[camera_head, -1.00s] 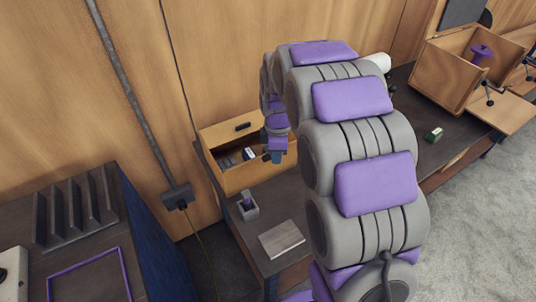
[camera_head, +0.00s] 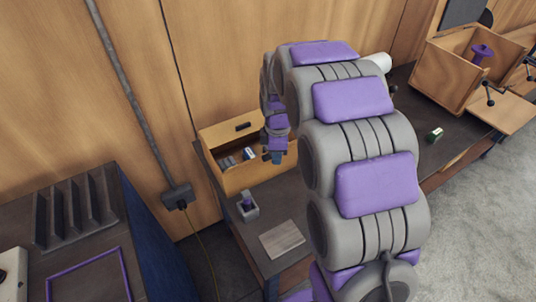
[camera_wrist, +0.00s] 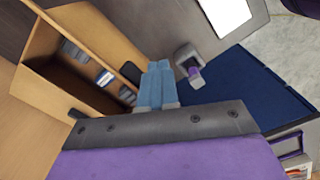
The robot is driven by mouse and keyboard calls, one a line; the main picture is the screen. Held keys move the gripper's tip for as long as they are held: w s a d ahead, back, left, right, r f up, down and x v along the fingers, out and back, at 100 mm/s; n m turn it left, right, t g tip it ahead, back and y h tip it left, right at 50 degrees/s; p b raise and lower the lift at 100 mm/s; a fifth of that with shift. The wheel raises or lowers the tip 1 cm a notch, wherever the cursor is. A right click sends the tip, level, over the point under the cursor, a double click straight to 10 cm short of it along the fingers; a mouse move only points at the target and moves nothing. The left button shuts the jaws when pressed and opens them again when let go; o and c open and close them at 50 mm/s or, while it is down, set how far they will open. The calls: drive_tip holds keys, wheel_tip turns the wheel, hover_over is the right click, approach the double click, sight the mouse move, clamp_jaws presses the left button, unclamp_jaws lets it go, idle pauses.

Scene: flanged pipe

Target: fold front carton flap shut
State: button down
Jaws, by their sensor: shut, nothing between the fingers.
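A brown open box (camera_head: 455,75), which looks like the carton, stands at the upper right with a purple spool-like thing (camera_head: 481,54) inside. A flat panel (camera_head: 505,112) sticks out low at its front right and looks like an open flap. My gripper (camera_head: 274,157) is far to the left of it, in front of a wooden open-topped bin (camera_head: 225,135). In the wrist view my gripper's pale blue fingers (camera_wrist: 158,80) are together and empty, beside the bin's wall (camera_wrist: 95,28). The carton does not show in the wrist view.
A small grey holder with a purple piece (camera_head: 248,208) and a light flat plate (camera_head: 282,239) lie on the dark bench. A rack (camera_head: 75,210) stands on the left bench. My arm hides the bench's middle.

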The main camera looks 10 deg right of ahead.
drive_tip(key=w+a+p, duration=0.3)
drive_tip(key=w, duration=0.6)
idle(1.4)
idle(0.5)
wheel_tip(320, 180, up, 8)
drive_tip(key=p, duration=0.3)
idle(0.6)
drive_tip(key=shift+s, duration=0.1)
drive_tip(key=s+d+m+g+b, duration=0.1)
drive_tip(key=s+m, duration=0.6)
drive_tip(key=s, duration=1.4)
drive_tip(key=s+d+m+b, duration=0.2)
drive_tip(key=s+m, duration=0.6)
drive_tip(key=s, duration=1.4)
drive_tip(key=shift+r+m+g+b, duration=0.3)
drive_tip(key=shift+r+g+b, duration=0.1)
drive_tip(key=shift+b, duration=0.45)
